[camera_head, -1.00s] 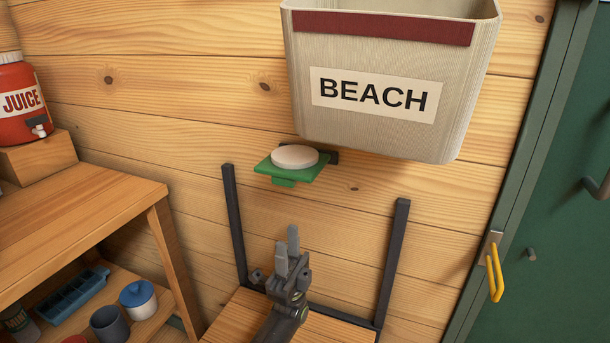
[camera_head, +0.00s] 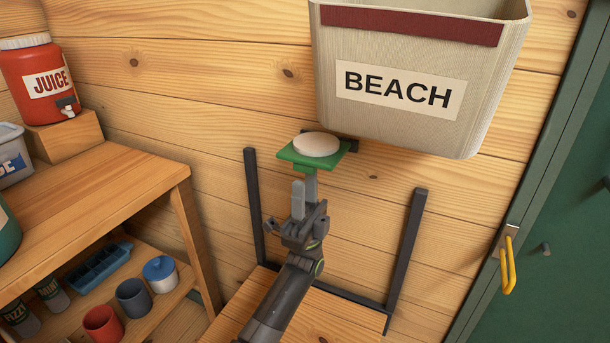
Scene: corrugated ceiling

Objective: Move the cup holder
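A green holder (camera_head: 287,154) sticks out from the plank wall under the beach bin, with a short tab hanging from its front. It is the only thing here that looks like the cup holder. A pale round disc (camera_head: 317,145) rests on it. My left gripper (camera_head: 305,185) is just below the holder, its grey fingers pointing up with the tips close to the tab. The fingers stand apart, one behind the other, and hold nothing that I can see. Whether they touch the tab, I cannot tell. My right gripper is not in view.
The beach bin (camera_head: 425,55) hangs close above right. Dark upright posts (camera_head: 254,205) flank my arm. A wooden shelf unit (camera_head: 110,195) at left carries a juice dispenser (camera_head: 40,80) above and cups (camera_head: 133,297) below. A green door with a yellow handle (camera_head: 508,266) is at right.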

